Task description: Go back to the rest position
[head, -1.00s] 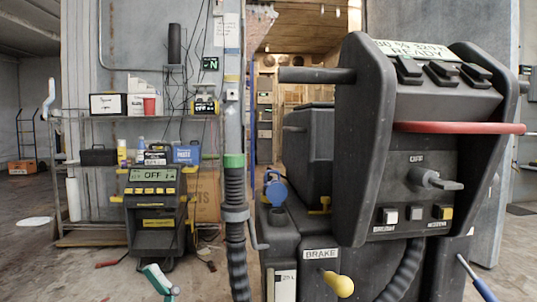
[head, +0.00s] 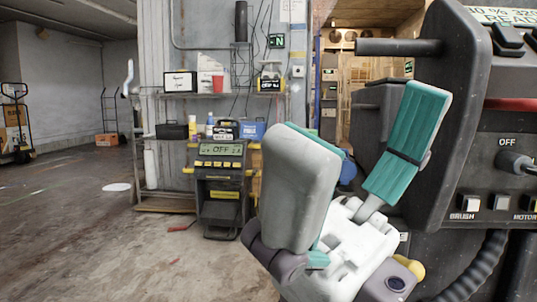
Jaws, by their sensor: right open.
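My right gripper (head: 362,120) stands large in the middle of the head view, its fingers pointing up. Its two teal-and-grey fingers are spread wide apart with nothing between them. It is in front of the black machine (head: 462,165) on the right and hides part of its lower body. The machine's panel shows an OFF label and BRUSH and MOTOR buttons, cut off by the right edge. Whether the gripper touches the machine cannot be told. My left gripper is not in view.
A black charger unit (head: 222,187) showing OFF stands on the floor left of the gripper. Behind it is a shelf rack (head: 150,140) with boxes and a red cup (head: 217,82). A pallet jack (head: 17,120) stands at far left. The concrete floor (head: 75,235) at left is mostly clear.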

